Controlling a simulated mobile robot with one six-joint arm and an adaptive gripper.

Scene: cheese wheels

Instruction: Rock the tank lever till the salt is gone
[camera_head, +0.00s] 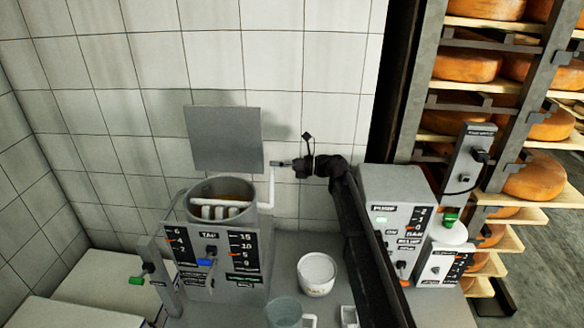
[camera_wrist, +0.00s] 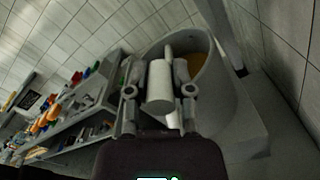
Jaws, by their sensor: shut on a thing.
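The tank (camera_head: 259,222) is a grey round vessel on a labelled housing, with orange-brown contents and white bars inside. In the wrist view the tank (camera_wrist: 222,95) stands close behind and right of my gripper (camera_wrist: 160,98). My gripper is shut on a pale grey cylindrical grip (camera_wrist: 160,80), which looks like the lever's handle; a thin rod runs on from it. In the head view my gripper (camera_head: 281,163) is above and right of the tank, beside a white upright pipe (camera_head: 271,188). I cannot make out any salt in the tank.
A grey panel (camera_head: 224,140) stands behind the tank. A white tub (camera_head: 317,275) and a clear jug (camera_head: 284,312) stand in front. A pump box (camera_head: 392,205) is on the right, beside shelves of cheese wheels (camera_head: 468,65). A tiled wall is close behind.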

